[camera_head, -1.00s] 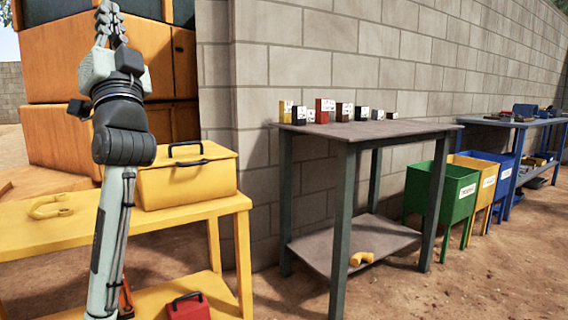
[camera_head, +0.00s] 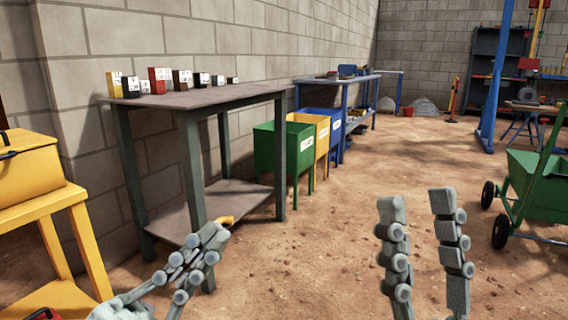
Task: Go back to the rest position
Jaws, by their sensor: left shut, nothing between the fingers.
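My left gripper (camera_head: 212,236) is low in the left half of the head view, its grey fingers together and nothing between them. It appears in front of the foot of the grey table, and its wrist runs out of the bottom edge. My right gripper (camera_head: 417,205) is low at centre right. Its two fingers point up and stand apart, with only bare ground showing between them. Both grippers look clear of the furniture.
A grey table (camera_head: 190,98) with several small labelled blocks stands against the wall. A yellow bench (camera_head: 40,208) with a yellow toolbox (camera_head: 28,168) is at left. Green (camera_head: 270,150), yellow and blue bins stand beyond. A green cart (camera_head: 540,185) is at right. The middle ground is open.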

